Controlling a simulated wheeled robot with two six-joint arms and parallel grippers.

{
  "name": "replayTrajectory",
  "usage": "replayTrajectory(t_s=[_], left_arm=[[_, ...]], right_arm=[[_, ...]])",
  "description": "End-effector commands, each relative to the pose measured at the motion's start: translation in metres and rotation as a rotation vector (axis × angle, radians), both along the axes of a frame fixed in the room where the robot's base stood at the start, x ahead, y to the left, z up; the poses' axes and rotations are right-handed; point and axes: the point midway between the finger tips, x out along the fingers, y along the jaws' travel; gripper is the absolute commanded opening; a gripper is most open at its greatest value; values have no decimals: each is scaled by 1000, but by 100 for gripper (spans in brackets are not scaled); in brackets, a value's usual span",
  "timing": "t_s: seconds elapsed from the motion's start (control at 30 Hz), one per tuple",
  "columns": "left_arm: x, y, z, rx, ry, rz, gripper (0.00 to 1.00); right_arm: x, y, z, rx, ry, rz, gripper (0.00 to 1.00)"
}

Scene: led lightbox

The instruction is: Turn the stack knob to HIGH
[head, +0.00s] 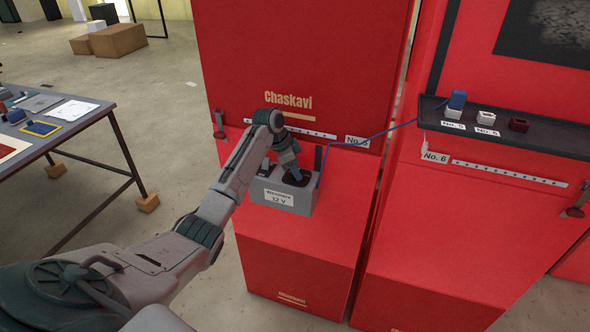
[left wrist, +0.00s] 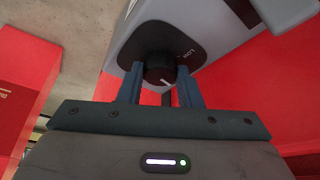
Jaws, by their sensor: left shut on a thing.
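The stack knob (left wrist: 158,68) is a round dark knob with a white mark on its near side in the left wrist view. It sits on a black plate (left wrist: 188,48) with the word LOW to the right of the knob; no HIGH label is readable. The plate is on a grey 12 V box (head: 273,204). My left gripper (head: 292,173) is down at the box top, and its two fingers (left wrist: 160,80) are shut on the knob from both sides. In the head view the gripper hides the knob. My right gripper is not in view.
The box stands on a red ledge (head: 300,240) before a red panel (head: 290,60). A blue cable (head: 375,137) runs right to a dark shelf (head: 540,143) with a blue plug (head: 457,100) and small sockets. A table (head: 90,112) with parts stands at left.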

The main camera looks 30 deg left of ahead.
Motion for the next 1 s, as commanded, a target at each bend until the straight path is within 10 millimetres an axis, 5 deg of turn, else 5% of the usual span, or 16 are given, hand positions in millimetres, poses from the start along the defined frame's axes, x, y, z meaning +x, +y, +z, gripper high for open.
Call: replayTrajectory(t_s=[0.5, 0.53, 0.63, 1.0], left_arm=[[1, 1, 1, 2, -2, -20, 9], [1, 1, 1, 3, -3, -19, 34], [0, 1, 1, 2, -2, -19, 53], [-1, 2, 4, 2, -2, -19, 54]], right_arm=[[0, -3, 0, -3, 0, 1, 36], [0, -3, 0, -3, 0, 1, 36], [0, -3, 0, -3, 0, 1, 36], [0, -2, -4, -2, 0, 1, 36]])
